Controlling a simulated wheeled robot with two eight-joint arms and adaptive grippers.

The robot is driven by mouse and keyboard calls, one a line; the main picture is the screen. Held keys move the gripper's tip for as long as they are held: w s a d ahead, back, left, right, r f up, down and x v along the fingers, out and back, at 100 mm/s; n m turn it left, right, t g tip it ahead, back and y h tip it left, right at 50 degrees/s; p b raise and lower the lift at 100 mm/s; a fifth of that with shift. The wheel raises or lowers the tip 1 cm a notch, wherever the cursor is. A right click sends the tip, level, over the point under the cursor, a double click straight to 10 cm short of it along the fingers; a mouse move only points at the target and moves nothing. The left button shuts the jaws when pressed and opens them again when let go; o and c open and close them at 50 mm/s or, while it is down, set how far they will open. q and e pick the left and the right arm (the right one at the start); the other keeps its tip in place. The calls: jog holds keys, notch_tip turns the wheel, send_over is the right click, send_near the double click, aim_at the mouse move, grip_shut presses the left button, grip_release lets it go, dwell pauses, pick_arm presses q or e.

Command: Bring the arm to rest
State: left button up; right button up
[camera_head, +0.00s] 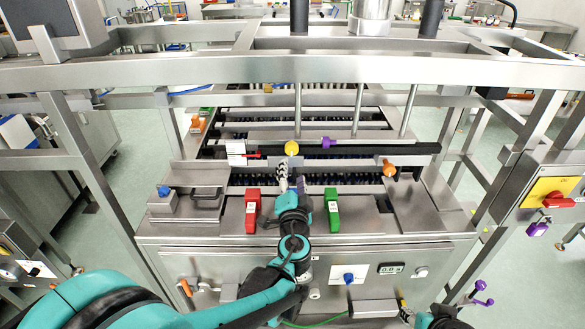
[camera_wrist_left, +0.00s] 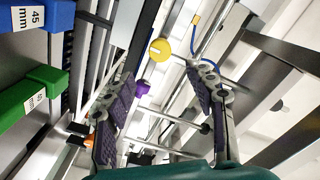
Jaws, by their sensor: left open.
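My left arm (camera_head: 220,305) comes in from the lower left and reaches over the front of the steel machine. Its gripper (camera_head: 290,182) is over the front ledge, between a red block (camera_head: 252,212) and a green block (camera_head: 332,212). In the left wrist view the two padded fingers of my left gripper (camera_wrist_left: 162,95) stand wide apart with nothing held between them. A yellow round knob (camera_wrist_left: 160,49) and a purple knob (camera_wrist_left: 142,87) show beyond the fingers. A dark and teal piece of my right arm (camera_head: 442,318) shows at the bottom edge; its gripper cannot be made out.
Steel frame bars (camera_head: 300,72) cross above the machine. An orange knob (camera_head: 389,168) and a blue knob (camera_head: 164,191) are on it. A yellow panel with a red switch (camera_head: 552,193) stands at the right. Green floor is open at the left.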

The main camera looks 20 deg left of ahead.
dwell(0.4)
pick_arm(q)
jog(key=s+a+f+n+g+b, duration=0.1)
jog(key=s+a+f+n+g, duration=0.45)
jog(key=s+a, duration=0.35)
jog(key=s+d+f+n+g+h, duration=0.1)
jog(key=s+d+f, duration=0.3)
jog(key=s, duration=0.4)
jog(key=s+d+f+n+g+h+b, duration=0.1)
jog(key=s+d+f+g+h, duration=0.3)
jog(key=s, duration=0.3)
jog(key=shift+s+d, duration=0.15)
jog(key=shift+s, duration=0.2)
